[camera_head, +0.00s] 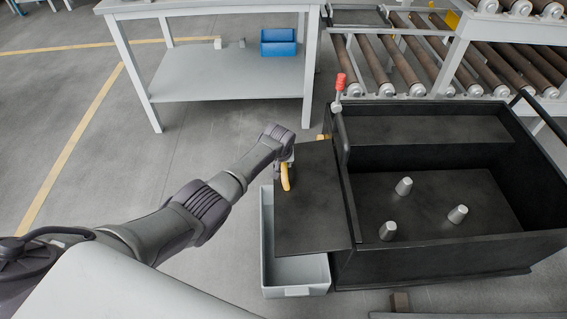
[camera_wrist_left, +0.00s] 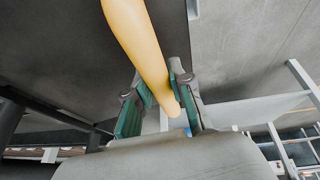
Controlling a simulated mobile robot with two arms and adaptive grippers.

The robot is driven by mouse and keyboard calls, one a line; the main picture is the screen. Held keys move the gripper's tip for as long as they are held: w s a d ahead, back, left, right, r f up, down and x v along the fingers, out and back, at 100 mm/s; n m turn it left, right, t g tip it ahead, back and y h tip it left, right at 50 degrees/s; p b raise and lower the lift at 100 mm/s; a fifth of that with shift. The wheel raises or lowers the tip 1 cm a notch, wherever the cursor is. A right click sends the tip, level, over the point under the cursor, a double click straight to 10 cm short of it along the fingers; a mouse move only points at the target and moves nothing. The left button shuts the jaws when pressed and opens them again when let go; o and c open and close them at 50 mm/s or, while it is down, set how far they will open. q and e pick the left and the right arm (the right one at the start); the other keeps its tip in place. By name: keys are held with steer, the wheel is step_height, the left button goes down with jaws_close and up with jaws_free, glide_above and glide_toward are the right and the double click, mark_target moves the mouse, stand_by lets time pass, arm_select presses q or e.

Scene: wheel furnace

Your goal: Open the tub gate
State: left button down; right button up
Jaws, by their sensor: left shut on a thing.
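The black tub (camera_head: 435,247) stands at the right in the head view, with several metal pegs on its floor. Its gate, a flat black panel (camera_head: 315,215), reaches out from the tub's left side over a grey bin. A yellow handle (camera_head: 286,180) sits near the panel's outer edge. My left gripper (camera_head: 283,168) is shut on this handle. In the left wrist view the yellow handle (camera_wrist_left: 140,45) runs between the green-padded fingers of the left gripper (camera_wrist_left: 158,105). My right gripper is in neither view.
The grey bin (camera_head: 298,291) is partly hidden beneath the panel. A red-knobbed lever (camera_head: 340,84) stands at the tub's back left corner. A table (camera_head: 230,75) with a blue box (camera_head: 279,43) and a roller conveyor (camera_head: 400,65) stand behind. Floor at left is clear.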

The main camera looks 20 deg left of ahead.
arm_select(q)
steer(key=c, duration=1)
jaws_free()
steer(key=shift+r, duration=0.2)
steer(key=v, duration=1.2)
